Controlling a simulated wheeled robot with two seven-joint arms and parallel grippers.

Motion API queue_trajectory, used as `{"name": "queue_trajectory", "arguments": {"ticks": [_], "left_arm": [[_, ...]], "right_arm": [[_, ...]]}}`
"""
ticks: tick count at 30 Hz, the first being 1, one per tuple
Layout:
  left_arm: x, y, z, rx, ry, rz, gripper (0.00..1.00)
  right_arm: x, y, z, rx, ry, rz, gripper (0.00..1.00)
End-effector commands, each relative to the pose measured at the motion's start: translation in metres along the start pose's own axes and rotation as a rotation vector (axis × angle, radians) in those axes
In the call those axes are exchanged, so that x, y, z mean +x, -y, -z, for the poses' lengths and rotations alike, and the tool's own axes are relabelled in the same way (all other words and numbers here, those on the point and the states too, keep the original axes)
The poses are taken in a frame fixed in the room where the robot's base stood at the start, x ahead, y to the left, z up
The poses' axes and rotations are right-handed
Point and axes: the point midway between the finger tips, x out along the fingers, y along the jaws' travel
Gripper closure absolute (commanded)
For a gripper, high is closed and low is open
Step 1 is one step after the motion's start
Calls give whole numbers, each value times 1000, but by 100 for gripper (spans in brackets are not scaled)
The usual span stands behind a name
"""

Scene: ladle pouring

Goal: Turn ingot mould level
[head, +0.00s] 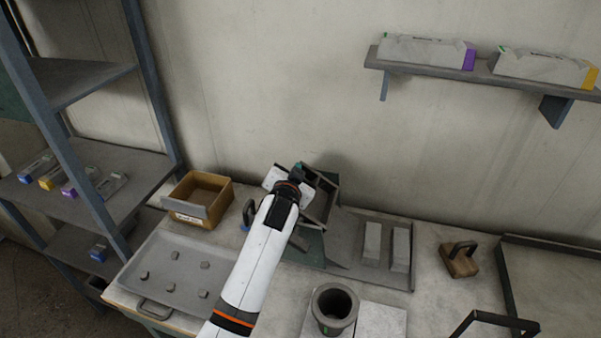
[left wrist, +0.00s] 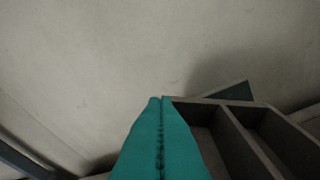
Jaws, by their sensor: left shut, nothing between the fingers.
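The ingot mould (head: 321,203) is a dark grey block with open compartments. It stands tilted in the head view, just right of my left gripper, and sits at the back of the bench on a dark plate. In the left wrist view the mould (left wrist: 232,128) fills the lower right, its compartments and dividing wall showing. My left gripper (head: 298,168) has its teal fingers closed together and empty. In the left wrist view its fingertips (left wrist: 160,99) are beside the mould's near corner; I cannot tell whether they touch it. My arm hides part of the mould's left side. My right gripper is not in view.
A grey tray (head: 154,285) with several small lumps and a tan box (head: 222,192) stand left. Two grey bars (head: 372,242) lie right of the mould. A dark crucible (head: 334,308) stands in front. A wooden block with a handle (head: 460,263) is further right. The wall is close behind.

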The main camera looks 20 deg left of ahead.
Motion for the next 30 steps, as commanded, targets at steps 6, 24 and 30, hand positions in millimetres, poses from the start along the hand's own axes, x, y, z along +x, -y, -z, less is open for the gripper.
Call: {"name": "queue_trajectory", "arguments": {"ticks": [6,24,30], "left_arm": [[4,-7,12,-177,-3,44,100],[9,-10,34,-355,-1,89,100],[9,-10,35,-355,-1,89,100]], "right_arm": [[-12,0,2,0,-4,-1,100],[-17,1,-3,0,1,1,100],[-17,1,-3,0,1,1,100]]}}
